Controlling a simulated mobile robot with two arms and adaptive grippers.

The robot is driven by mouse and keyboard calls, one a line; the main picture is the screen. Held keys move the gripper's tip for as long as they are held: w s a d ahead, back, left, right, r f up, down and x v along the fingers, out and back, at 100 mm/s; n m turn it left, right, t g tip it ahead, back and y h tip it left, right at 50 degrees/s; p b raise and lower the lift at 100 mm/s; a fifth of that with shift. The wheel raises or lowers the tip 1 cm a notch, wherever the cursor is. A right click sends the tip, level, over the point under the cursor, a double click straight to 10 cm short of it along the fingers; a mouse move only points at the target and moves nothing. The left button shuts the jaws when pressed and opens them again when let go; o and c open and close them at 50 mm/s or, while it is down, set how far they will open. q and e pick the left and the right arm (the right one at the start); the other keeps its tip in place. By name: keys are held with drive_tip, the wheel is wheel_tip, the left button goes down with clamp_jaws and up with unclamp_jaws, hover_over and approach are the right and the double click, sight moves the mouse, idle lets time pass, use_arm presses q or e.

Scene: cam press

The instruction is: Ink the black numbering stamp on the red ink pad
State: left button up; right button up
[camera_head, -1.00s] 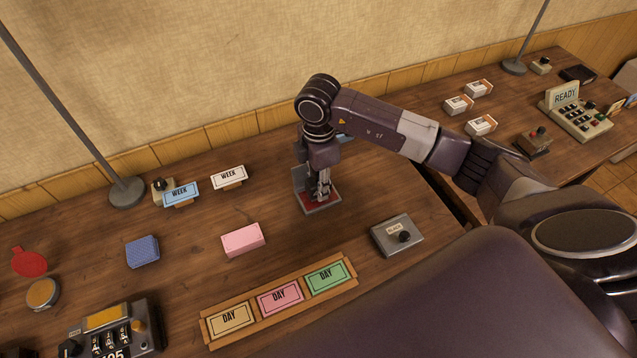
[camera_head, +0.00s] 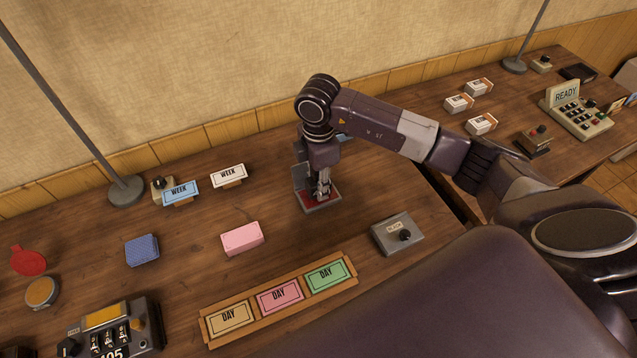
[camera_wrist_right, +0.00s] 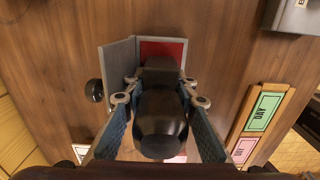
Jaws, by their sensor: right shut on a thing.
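The red ink pad (camera_head: 331,196) lies in an open grey case on the table, its lid raised at the left. In the right wrist view part of the red pad (camera_wrist_right: 165,50) shows beyond the stamp. My right gripper (camera_head: 321,196) points down over the pad. Its fingers are shut on the black numbering stamp (camera_wrist_right: 162,120), gripping it by its dark rounded handle. The stamp stands upright over the pad; whether its face touches the red surface is hidden. My left gripper is not in view.
A pink block (camera_head: 242,238) and a blue block (camera_head: 142,250) lie to the left. A wooden rack with DAY cards (camera_head: 280,297) lies in front. A grey box with a black knob (camera_head: 398,234) stands to the right. WEEK cards (camera_head: 229,176) stand behind.

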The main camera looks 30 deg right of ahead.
idle(0.5)
drive_tip(key=shift+r+p, duration=2.6)
drive_tip(key=shift+r, duration=0.95)
drive_tip(key=shift+f, duration=0.1)
